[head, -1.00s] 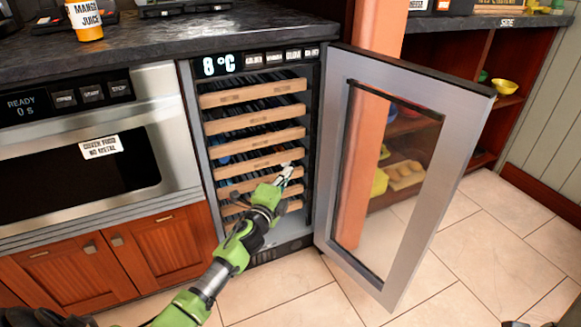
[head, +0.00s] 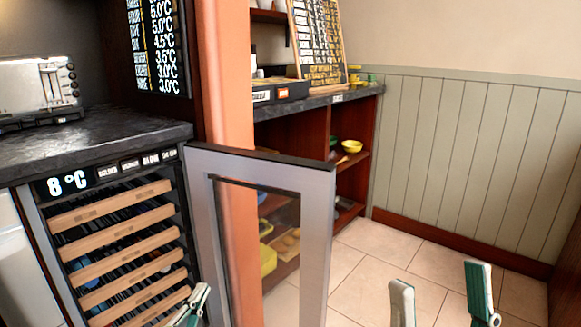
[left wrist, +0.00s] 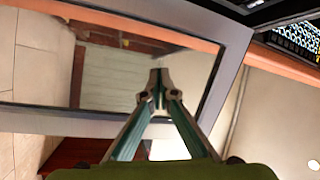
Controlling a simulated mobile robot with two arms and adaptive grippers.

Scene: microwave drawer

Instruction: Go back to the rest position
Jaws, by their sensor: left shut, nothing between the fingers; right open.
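My left gripper (head: 190,305) is at the bottom of the head view, in front of the lower wooden racks of the cooler, left of its open door. In the left wrist view my left gripper (left wrist: 157,75) is shut with nothing in it, with the framed glass door behind it. My right gripper (head: 441,295) is at the bottom right of the head view, its two fingers wide apart and empty over the tiled floor.
The cooler door (head: 320,240) stands open, swung out to the right. The cooler (head: 110,240) shows 8 °C. A toaster (head: 38,90) stands on the dark counter (head: 90,143). A shelf unit (head: 300,135) stands behind. Tiled floor (head: 360,255) is clear at right.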

